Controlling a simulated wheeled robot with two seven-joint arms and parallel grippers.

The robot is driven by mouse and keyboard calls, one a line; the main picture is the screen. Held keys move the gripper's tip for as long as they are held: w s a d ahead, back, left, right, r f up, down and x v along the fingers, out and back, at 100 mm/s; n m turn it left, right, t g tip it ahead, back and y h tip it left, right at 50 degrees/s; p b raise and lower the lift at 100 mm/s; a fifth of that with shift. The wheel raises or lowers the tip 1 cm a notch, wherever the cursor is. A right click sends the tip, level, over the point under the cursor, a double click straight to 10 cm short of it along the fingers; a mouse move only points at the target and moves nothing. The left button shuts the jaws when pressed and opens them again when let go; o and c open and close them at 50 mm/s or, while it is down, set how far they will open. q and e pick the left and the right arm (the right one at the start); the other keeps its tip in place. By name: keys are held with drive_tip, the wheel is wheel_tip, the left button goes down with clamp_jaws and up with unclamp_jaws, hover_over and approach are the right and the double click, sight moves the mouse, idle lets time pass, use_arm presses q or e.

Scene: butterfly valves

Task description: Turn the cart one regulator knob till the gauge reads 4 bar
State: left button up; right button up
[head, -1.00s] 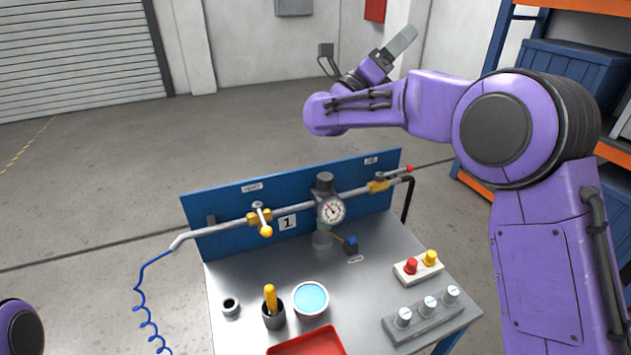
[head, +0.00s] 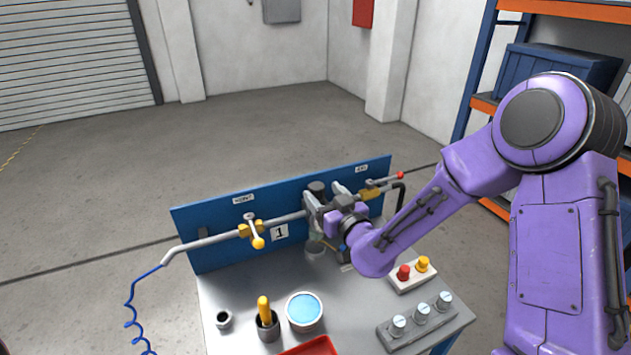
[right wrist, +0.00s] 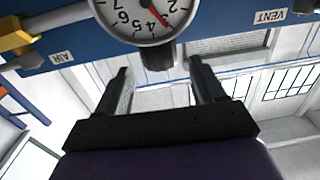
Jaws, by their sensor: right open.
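The cart's regulator knob (head: 317,187) is a dark grey cap on top of the regulator on the blue panel's pipe. It also shows in the right wrist view (right wrist: 158,56), upside down, beyond and between the fingertips. The gauge (right wrist: 145,15) has a white dial and a red needle near 3; its upper edge is cut off there. In the head view my gripper hides the gauge. My right gripper (head: 325,197) is open at the regulator, its fingers (right wrist: 159,66) spread to either side of the knob; I cannot tell if they touch it. My left gripper is out of view.
A yellow-handled valve (head: 252,232) is left of the regulator, and a red-tipped lever (head: 400,175) right of it. Red and yellow buttons (head: 413,274), a row of small knobs (head: 421,318), a blue-filled tin (head: 304,311) and a cup with a yellow handle (head: 267,325) stand on the cart.

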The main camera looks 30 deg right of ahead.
sight(316, 191)
drive_tip(key=w+p, duration=0.1)
drive_tip(key=w, duration=0.3)
drive_tip(key=shift+w, duration=0.2)
drive_tip(key=c, duration=1)
drive_tip(key=shift+a+m+h, duration=0.1)
drive_tip(key=shift+m+h, duration=0.2)
drive_tip(key=shift+h, duration=0.1)
drive_tip(key=m+h, duration=0.1)
drive_tip(key=h, duration=0.1)
drive_tip(key=shift+m+h+b, duration=0.4)
drive_tip(key=shift+m+g+h, duration=0.65)
drive_tip(key=shift+m+h, duration=0.25)
drive_tip(key=shift+h, duration=0.4)
drive_tip(key=shift+m+g+h, duration=0.65)
drive_tip(key=shift+m+h, duration=0.25)
drive_tip(key=shift+h, duration=0.7)
